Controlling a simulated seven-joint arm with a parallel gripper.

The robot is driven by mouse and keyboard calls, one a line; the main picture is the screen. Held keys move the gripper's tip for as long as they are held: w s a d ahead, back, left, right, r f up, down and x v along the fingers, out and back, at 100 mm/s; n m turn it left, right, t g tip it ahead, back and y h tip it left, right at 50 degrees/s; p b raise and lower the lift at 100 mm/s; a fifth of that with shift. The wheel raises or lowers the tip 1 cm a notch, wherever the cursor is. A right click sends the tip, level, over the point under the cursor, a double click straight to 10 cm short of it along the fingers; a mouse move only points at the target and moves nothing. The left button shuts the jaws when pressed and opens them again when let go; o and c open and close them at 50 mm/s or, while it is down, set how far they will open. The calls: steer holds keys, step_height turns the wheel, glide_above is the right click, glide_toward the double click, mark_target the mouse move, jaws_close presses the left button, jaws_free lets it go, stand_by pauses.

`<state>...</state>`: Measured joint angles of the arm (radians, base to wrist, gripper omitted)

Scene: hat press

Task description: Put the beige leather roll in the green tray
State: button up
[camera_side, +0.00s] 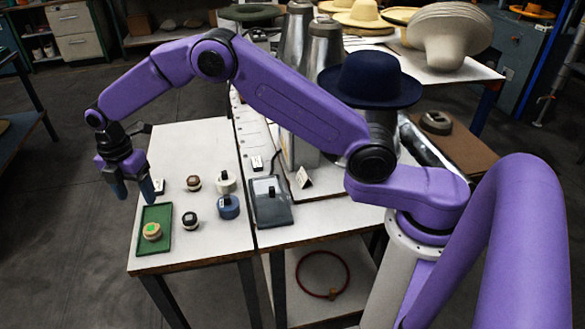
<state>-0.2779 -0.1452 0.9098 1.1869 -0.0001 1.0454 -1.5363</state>
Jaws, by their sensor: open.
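The green tray (156,213) lies at the front left of the white table. A small beige roll (152,232) with a green top sits in it, apparently resting on the tray's floor. My gripper (134,193) is open and empty, fingers pointing down. It hangs above the left edge of the table, up and left of the tray, apart from the roll. A brownish roll with a dark band (194,183) stands on the table to the right. I cannot read the material of the rolls.
A white roll (225,183), a blue roll (229,208) and a dark roll (190,220) stand right of the tray. Small white cards stand on the table. A navy hat (370,82) sits behind my arm. The table's front strip is clear.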

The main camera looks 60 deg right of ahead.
steer(key=s+d+r+m, duration=0.25)
steer(key=s+r, duration=0.25)
steer(key=s, duration=0.5)
steer(key=s+d+r+m, duration=0.25)
steer(key=s+r, duration=0.25)
steer(key=s, duration=0.5)
steer(key=s+d+m, duration=0.2)
steer(key=s+d, duration=0.4)
steer(key=s, duration=0.4)
steer(key=s+d+m, duration=0.2)
steer(key=s+d, duration=0.5)
steer(key=s, duration=0.4)
steer(key=shift+s+d+r+m, duration=0.2)
steer(key=shift+d+m, duration=0.1)
steer(key=shift+m, duration=0.1)
